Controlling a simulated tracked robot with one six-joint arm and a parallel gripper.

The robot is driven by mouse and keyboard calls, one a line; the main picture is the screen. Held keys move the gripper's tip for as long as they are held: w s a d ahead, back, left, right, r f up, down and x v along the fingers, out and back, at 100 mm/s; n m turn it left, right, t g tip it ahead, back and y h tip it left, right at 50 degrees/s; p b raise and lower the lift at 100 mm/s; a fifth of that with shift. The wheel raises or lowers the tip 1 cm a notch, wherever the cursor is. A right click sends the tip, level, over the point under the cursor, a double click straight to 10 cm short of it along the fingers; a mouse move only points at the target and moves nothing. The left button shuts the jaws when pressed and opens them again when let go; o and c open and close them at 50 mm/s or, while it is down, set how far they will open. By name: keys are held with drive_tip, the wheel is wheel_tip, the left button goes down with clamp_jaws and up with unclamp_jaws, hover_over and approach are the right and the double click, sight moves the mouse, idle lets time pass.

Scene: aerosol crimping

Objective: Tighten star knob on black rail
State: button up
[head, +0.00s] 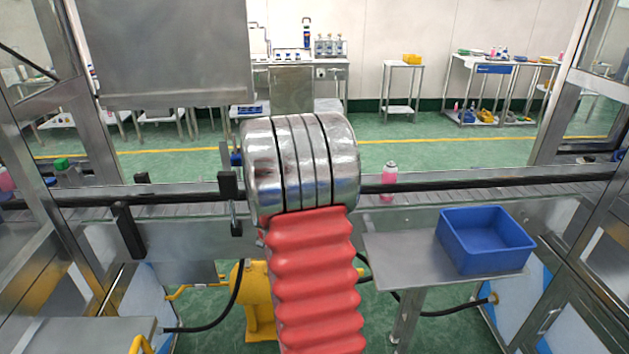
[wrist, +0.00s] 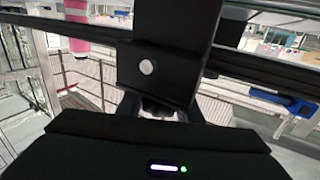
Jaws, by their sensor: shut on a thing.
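The black rail (head: 480,188) runs across the head view above the conveyor; it also crosses the wrist view (wrist: 62,29). A black bracket (wrist: 160,50) with a pale round spot stands at the rail in the middle of the wrist view. The star knob (wrist: 158,109) is a dark shape below this bracket, mostly hidden, and its lobes cannot be made out. My gripper (wrist: 160,112) is shut on the knob, with the dark fingers on either side of it. In the head view my own arm hides the gripper and the knob.
A blue bin (head: 485,240) sits on a metal shelf (head: 400,262) at right. Pink bottles stand on the conveyor, one right of my arm (head: 389,180) and one at far left (head: 6,180). Upright black brackets (head: 228,186) stand along the rail. Metal frame posts flank the line.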

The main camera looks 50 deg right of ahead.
drive_tip(key=shift+s+m+g+h, duration=0.2)
drive_tip(key=shift+m+g+h, duration=0.1)
drive_tip(key=shift+m+g, duration=0.8)
drive_tip(key=shift+g, duration=0.4)
drive_tip(key=o, duration=1)
drive_tip(key=shift+s, duration=0.1)
drive_tip(key=shift+o, duration=0.2)
drive_tip(key=s+a, duration=0.1)
drive_tip(key=a, duration=1.2)
drive_tip(key=shift+s+a, duration=0.3)
drive_tip(key=shift+a, duration=0.05)
